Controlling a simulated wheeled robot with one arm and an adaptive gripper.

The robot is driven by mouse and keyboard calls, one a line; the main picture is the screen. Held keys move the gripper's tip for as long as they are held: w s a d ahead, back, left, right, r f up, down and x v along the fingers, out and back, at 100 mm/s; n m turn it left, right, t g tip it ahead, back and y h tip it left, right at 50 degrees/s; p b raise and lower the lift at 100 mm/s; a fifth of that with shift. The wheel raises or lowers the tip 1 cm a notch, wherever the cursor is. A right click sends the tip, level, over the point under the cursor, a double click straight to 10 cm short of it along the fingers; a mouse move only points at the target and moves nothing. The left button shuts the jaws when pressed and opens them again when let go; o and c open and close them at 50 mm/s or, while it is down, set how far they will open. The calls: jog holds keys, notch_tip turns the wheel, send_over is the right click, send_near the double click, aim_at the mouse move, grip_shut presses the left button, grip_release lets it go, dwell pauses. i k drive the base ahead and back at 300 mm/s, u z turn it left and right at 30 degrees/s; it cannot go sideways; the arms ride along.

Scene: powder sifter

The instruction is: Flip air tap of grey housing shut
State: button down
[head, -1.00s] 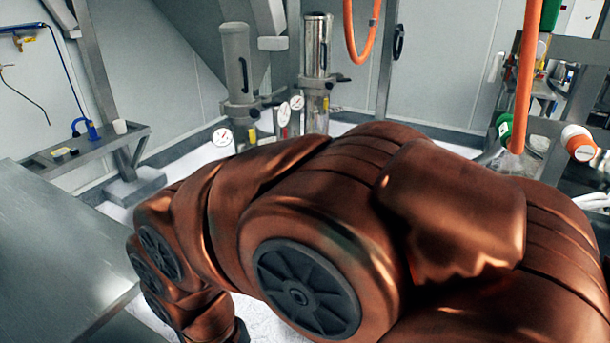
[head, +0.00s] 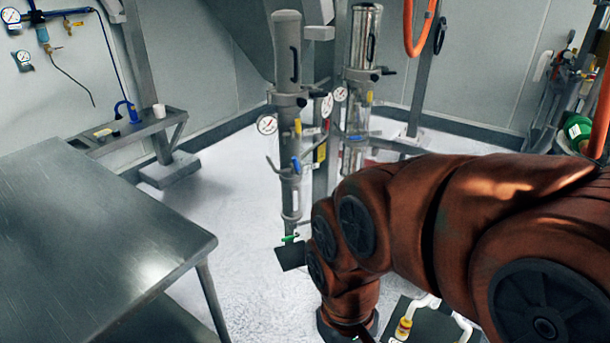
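The grey housing (head: 287,48) is the left of two upright cylinders on a stand in the middle back. It has a dark handle slot and a round gauge (head: 267,124) at its left. Below it are a yellow lever (head: 297,126), a blue lever (head: 295,164) and, near the bottom, a small green lever (head: 290,238). I cannot tell which is the air tap or how it is set. My copper-coloured arm reaches in from the right and bends down in front and to the right of the housing's lower end.
A shiny steel housing (head: 365,38) stands right of the grey one, with its own gauge. A steel table (head: 100,240) fills the left foreground. A low shelf (head: 150,126) stands by the back wall. White floor (head: 215,200) lies clear between table and stand.

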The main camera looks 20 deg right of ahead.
aim_at(296, 165)
jog(key=u, duration=0.05)
jog(key=k, duration=1.25)
jog(key=u, duration=0.45)
jog(key=i, duration=1.7)
